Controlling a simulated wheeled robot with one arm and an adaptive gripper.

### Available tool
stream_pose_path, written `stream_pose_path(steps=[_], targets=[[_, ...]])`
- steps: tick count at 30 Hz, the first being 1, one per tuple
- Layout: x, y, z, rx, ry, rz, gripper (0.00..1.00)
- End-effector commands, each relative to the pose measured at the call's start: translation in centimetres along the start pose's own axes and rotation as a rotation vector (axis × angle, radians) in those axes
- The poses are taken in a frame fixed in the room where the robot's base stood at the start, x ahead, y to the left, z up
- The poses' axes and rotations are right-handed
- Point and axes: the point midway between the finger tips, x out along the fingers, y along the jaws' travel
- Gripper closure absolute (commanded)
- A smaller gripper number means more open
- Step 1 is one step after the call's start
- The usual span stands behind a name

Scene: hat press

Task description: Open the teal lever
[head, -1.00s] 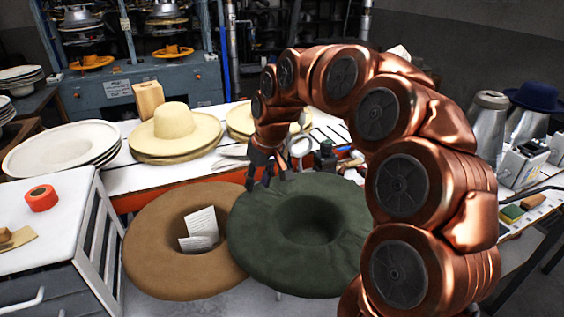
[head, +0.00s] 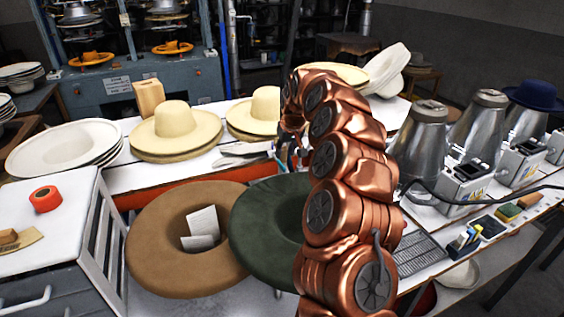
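I cannot make out a teal lever in the head view. A blue-grey hat press machine (head: 190,80) stands at the back left, with orange handwheel-like parts (head: 172,48) on it, but no teal lever shows there. My copper-coloured arm rises from the lower right of the middle and bends away over the white table. My gripper is hidden behind my own arm links, so its fingers and anything near them do not show.
A brown felt hat (head: 190,265) and a green one (head: 255,225) lie in front. Cream hats (head: 172,120) and a white stack (head: 60,145) sit on the long white table. Metal cones (head: 425,140) and small control boxes (head: 465,188) stand right. A white cabinet (head: 75,225) is at left.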

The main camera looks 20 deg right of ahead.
Motion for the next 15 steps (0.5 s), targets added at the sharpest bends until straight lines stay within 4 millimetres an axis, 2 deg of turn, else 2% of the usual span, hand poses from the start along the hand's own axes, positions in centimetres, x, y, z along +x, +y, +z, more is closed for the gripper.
stream_pose_path(steps=[15], targets=[[5.9, 0.0, 0.0, 0.002, -0.002, -0.002, 0.65]])
